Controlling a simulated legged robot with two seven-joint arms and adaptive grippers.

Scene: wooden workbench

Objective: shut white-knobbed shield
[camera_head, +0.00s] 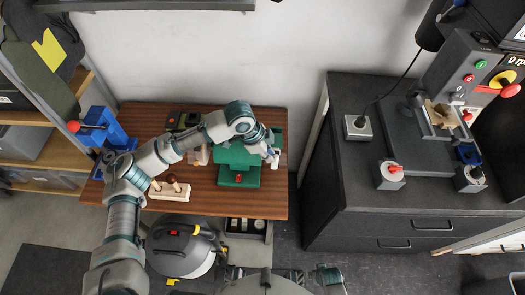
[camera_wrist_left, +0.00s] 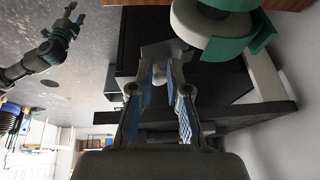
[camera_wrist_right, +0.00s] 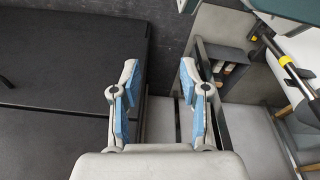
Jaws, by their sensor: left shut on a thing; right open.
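A green bench machine (camera_head: 238,175) with a red button stands on the right part of the wooden workbench (camera_head: 210,207). My left gripper (camera_head: 273,155) is at its right side. In the left wrist view, my left gripper's blue-padded fingers (camera_wrist_left: 158,72) close on a pale piece (camera_wrist_left: 165,50), which I take for the shield's white knob. A rounded white and green part of the machine (camera_wrist_left: 215,30) is just beside it. The shield itself is hard to make out, partly hidden by my arm. My right gripper (camera_wrist_right: 158,78) is open and empty, away from the machine.
A blue vise (camera_head: 105,130) and a wooden block with brown knobs (camera_head: 172,190) are left on the bench. A black cabinet (camera_head: 345,215) with a machine on top stands right, across a gap. A grey-black vacuum (camera_head: 180,252) sits below the bench.

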